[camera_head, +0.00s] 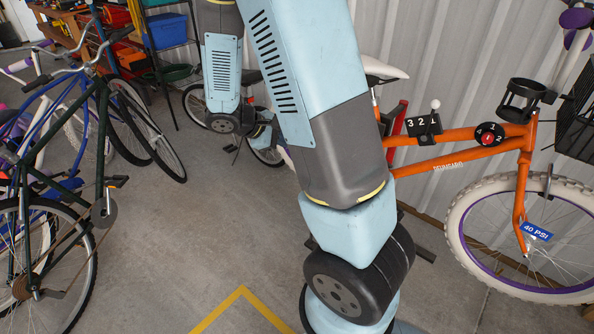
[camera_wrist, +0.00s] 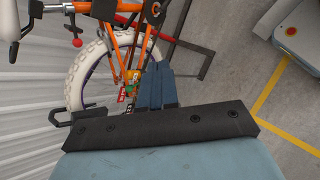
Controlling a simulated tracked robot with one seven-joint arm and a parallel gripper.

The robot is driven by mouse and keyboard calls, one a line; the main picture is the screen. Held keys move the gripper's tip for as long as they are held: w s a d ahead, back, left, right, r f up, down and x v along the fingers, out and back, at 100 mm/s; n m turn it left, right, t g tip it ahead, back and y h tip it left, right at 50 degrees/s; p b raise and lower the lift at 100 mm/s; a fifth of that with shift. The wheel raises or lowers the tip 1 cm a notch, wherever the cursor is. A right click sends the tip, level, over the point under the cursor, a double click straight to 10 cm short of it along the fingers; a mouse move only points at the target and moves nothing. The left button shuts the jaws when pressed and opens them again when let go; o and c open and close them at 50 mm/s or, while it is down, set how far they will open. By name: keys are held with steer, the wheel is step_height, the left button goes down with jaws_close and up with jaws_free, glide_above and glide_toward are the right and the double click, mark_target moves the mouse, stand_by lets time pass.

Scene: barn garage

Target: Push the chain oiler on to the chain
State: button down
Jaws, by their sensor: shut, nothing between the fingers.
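The orange bicycle (camera_head: 460,145) stands along the metal wall, its frame partly hidden behind my arm in the head view. In the wrist view its white-tyred wheel (camera_wrist: 88,66) shows at upper left. Small red, green and yellow parts (camera_wrist: 131,78) cluster beside that wheel; they are too small to tell which is the chain oiler, and the chain is not clear. My gripper (camera_wrist: 161,66) is shut and empty, its dark blue fingers together just right of these parts in the picture. Whether it touches them cannot be told. In the head view my arm hides it.
A dark bicycle (camera_head: 100,200) and others stand at left. A white-tyred wheel (camera_head: 455,225) with a 40 PSI tag is at right. A lever marked 3 2 1 (camera_head: 424,125) sits on the orange frame. Concrete floor with a yellow line (camera_head: 240,292) is clear between.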

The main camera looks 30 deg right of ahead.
steer(key=w+f+n+t+h, duration=0.2)
steer(key=w+f+n+t, duration=0.25)
steer(key=f+n, duration=0.55)
steer(key=w+f+n+t+h, duration=0.2)
steer(key=w+f+n+t, duration=0.3)
steer(key=f, duration=0.9)
steer(key=f+x, duration=0.1)
steer(key=x, duration=1.2)
steer(key=shift+s+d+f+n+g, duration=0.2)
steer(key=shift+s+n+g, duration=0.1)
steer(key=shift+n+g, duration=0.1)
